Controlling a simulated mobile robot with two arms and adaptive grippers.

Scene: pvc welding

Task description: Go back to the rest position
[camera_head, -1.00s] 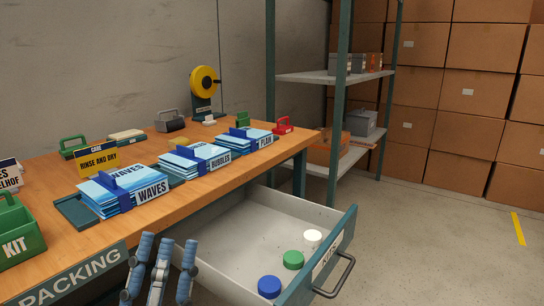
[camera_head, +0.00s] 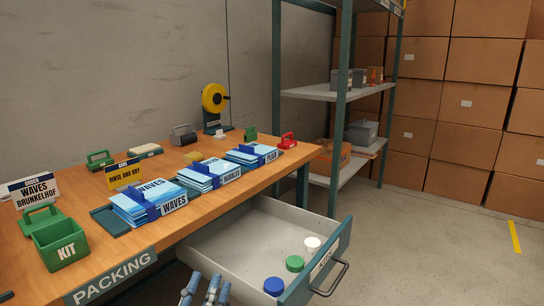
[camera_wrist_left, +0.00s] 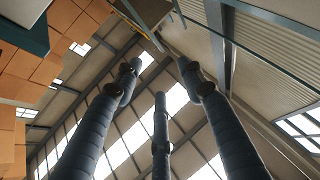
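My left gripper (camera_head: 205,291) shows at the bottom edge of the head view, in front of the packing table (camera_head: 75,192) and left of the open drawer (camera_head: 238,250). Only its blue-grey fingers show there. In the left wrist view its three fingers (camera_wrist_left: 160,95) are spread apart, with nothing between them, against the ceiling. My right gripper is not in view.
The drawer juts out with blue (camera_head: 273,286), green (camera_head: 294,263) and white (camera_head: 312,244) round lids inside. A green KIT box (camera_head: 60,243) and stacks of blue packets (camera_head: 150,201) stand on the table. Open floor lies to the right, before stacked cartons (camera_head: 478,100).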

